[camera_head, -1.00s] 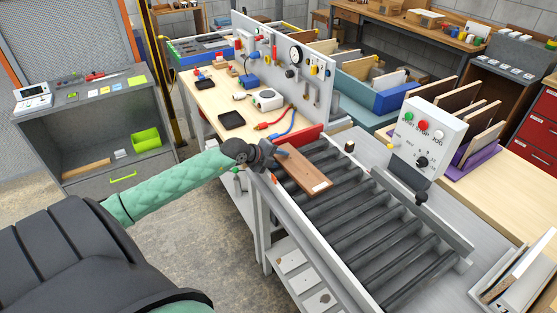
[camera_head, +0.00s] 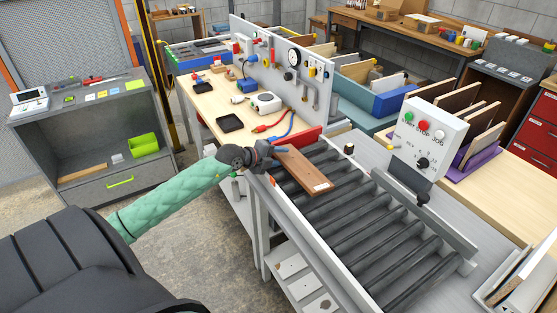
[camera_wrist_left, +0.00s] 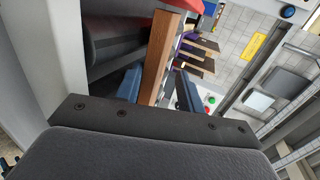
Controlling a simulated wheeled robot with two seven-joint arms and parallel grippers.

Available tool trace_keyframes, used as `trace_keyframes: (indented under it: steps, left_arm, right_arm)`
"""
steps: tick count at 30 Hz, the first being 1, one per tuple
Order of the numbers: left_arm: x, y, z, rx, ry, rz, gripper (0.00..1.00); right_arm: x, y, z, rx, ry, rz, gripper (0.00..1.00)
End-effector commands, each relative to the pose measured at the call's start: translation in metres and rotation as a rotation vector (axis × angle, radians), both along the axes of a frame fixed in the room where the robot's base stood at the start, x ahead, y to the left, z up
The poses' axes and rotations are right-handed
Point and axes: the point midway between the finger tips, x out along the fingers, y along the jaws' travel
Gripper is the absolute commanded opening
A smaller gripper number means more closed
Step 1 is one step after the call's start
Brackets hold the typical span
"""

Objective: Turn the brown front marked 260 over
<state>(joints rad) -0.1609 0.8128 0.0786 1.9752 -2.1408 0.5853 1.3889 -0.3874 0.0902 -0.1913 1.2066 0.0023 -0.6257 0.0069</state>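The brown front (camera_head: 304,172) lies on the rollers at the far left end of the conveyor, with a small pale label near its near end. I cannot read the label. My left gripper (camera_head: 274,152) is at the front's far left end. In the left wrist view the front (camera_wrist_left: 158,60) shows edge-on between the two blue fingers (camera_wrist_left: 160,90). A gap shows between the front and the right finger, so the gripper looks open around it. My right gripper is not in view.
The roller conveyor (camera_head: 385,240) is clear toward the near right. A red stop plate (camera_head: 307,137) stands at its far end. A control box (camera_head: 430,135) with buttons stands on its right side. A workbench (camera_head: 205,98) with tools lies beyond.

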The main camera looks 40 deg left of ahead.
Motion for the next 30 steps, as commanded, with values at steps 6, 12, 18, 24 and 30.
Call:
trace_keyframes:
  steps: [6,12,18,24,30]
  left_arm:
    - [0.001,0.000,0.001,-0.006,-0.019,0.000,0.38]
    - [0.003,-0.001,0.004,-0.021,-0.056,-0.001,0.38]
    - [0.004,-0.001,0.008,-0.032,-0.090,0.000,0.38]
    - [0.004,-0.001,0.010,-0.033,-0.095,0.000,0.38]
    - [0.004,-0.001,0.010,-0.033,-0.094,0.000,0.25]
  right_arm:
    - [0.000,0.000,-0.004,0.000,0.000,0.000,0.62]
    - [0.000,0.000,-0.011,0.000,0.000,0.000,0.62]
    - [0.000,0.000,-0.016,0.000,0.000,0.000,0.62]
    - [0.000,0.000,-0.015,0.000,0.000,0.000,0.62]
    - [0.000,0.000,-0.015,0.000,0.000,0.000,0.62]
